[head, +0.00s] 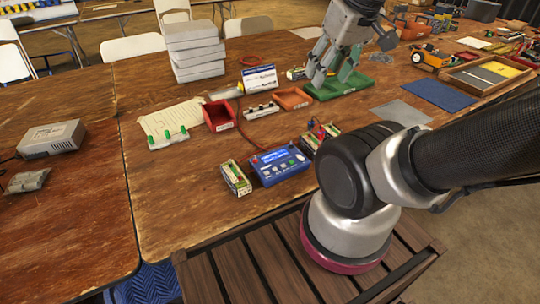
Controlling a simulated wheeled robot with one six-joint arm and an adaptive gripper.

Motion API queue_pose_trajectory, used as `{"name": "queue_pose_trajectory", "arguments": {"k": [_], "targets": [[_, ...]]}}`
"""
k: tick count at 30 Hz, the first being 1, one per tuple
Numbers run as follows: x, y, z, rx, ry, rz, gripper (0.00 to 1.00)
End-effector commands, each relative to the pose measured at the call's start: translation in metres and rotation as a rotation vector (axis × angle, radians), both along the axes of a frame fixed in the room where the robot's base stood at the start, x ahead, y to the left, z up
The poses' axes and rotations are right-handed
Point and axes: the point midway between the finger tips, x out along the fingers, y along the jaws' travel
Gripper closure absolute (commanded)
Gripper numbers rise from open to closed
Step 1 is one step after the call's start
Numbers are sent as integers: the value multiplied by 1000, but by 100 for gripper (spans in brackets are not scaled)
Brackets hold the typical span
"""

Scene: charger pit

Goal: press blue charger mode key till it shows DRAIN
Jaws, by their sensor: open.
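The blue charger (279,178) lies on the wooden table in the middle of the head view. Its small lit blue screen faces up, and pale keys sit below it. The screen's words are too small to read, and I cannot tell which key is the mode key. A red cable runs from the charger's far side. My gripper (332,80) is open and empty, fingers pointing down. It is in front of or above a green tray (352,85), beyond and to the right of the charger, and is not touching the charger.
Battery packs stand left (235,177) and right (318,137) of the charger. A red bin (221,115), an orange tray (292,98) and a small rack (261,111) lie behind it. A stack of grey boxes (194,48) stands farther back.

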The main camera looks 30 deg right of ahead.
Motion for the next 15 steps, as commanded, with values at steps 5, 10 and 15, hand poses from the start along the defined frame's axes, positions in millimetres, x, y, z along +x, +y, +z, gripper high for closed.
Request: {"name": "queue_pose_trajectory", "arguments": {"k": [5,10,15], "targets": [[0,0,0,0,0,0,82],[0,0,0,0,0,0,100],[0,0,0,0,0,0,100]]}}
